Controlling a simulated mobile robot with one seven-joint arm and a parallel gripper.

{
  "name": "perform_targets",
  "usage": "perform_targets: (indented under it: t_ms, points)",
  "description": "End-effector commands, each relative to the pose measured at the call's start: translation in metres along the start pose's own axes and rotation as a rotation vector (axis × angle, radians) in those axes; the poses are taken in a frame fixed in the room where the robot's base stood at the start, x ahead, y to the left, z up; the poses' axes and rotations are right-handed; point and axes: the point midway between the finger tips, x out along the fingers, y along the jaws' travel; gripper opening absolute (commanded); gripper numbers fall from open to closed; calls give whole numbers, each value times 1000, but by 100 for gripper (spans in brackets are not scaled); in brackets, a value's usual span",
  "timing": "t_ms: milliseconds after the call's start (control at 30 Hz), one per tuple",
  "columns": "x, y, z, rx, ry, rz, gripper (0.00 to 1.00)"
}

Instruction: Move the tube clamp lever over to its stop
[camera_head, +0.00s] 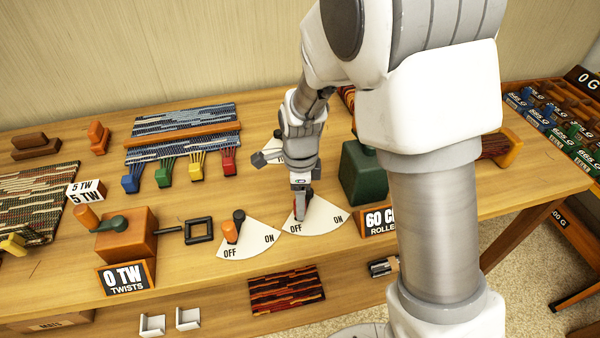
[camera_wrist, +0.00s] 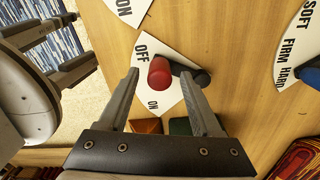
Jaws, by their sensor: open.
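A red-knobbed lever (camera_wrist: 159,73) stands on a white OFF/ON dial (camera_wrist: 172,48), with a dark pivot (camera_wrist: 200,77) beside it. No label I can read names it as the tube clamp. In the head view the red lever (camera_head: 299,213) is near the OFF end of its dial (camera_head: 322,216), partly hidden by my gripper (camera_head: 301,203). In the wrist view my gripper (camera_wrist: 158,78) is open, its two fingers on either side of the red knob. I cannot tell whether either finger touches it.
An orange-knobbed lever (camera_head: 231,232) on another OFF/ON dial (camera_head: 252,240) stands close on the left. A green block (camera_head: 362,172) stands to the right, behind a "60" roller sign (camera_head: 378,221). A blue knob (camera_wrist: 312,78) is by a SOFT/FIRM/HARD dial (camera_wrist: 296,50).

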Motion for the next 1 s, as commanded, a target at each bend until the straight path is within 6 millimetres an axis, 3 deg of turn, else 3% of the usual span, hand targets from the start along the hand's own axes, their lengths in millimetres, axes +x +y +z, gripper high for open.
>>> perform_targets:
  t_ms: [400,600,800,1000]
  points:
    - [-100,-1,1,0,-3,-5,66]
    - [-140,0,0,0,-2,-4,66]
    - [-161,0,0,1,-1,-1,66]
    - [-165,0,0,1,-1,-1,66]
